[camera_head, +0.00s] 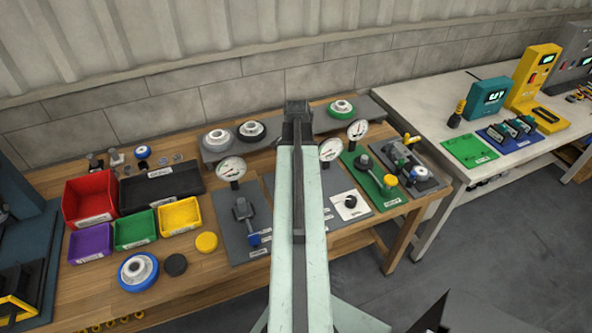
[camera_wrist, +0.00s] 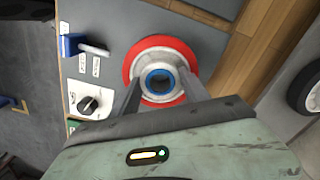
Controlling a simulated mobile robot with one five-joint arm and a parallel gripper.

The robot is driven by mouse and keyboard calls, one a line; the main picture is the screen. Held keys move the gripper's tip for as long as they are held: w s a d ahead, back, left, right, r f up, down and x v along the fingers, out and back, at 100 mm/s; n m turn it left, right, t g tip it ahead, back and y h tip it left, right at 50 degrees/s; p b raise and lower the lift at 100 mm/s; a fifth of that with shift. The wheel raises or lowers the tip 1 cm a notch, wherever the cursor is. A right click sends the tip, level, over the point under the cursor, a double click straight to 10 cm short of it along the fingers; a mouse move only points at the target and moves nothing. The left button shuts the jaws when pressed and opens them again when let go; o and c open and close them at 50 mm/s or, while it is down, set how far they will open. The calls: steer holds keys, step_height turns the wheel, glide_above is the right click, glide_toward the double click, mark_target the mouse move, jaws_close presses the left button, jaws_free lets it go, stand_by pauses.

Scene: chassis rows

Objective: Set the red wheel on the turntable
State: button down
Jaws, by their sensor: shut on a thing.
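The red wheel (camera_wrist: 134,62) shows in the wrist view, with a pale hub and a blue ring around a dark centre. My gripper (camera_wrist: 160,84) is shut on it, one finger at each side of the hub. The wheel is over a grey panel (camera_wrist: 110,22); I cannot tell whether it touches the panel. In the head view my gripper (camera_head: 297,108) shows at the end of my raised arm, and the arm hides the wheel. I cannot pick out the turntable with certainty; part of the grey panel is hidden by the arm and wheel.
A grey shelf (camera_head: 215,153) at the back holds several wheels. A blue-rimmed wheel (camera_head: 138,271) lies at the front left, near red (camera_head: 90,197), green and yellow bins. Upright gauges (camera_head: 331,150) and a knob plate (camera_head: 348,205) stand close to my arm.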

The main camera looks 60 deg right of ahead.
steer(key=shift+f+b, duration=0.85)
steer(key=shift+f, duration=0.1)
steer(key=shift+c, duration=2.3)
jaws_free()
step_height(320, 180, up, 8)
steer(key=p, duration=0.8)
steer(key=shift+f, duration=0.1)
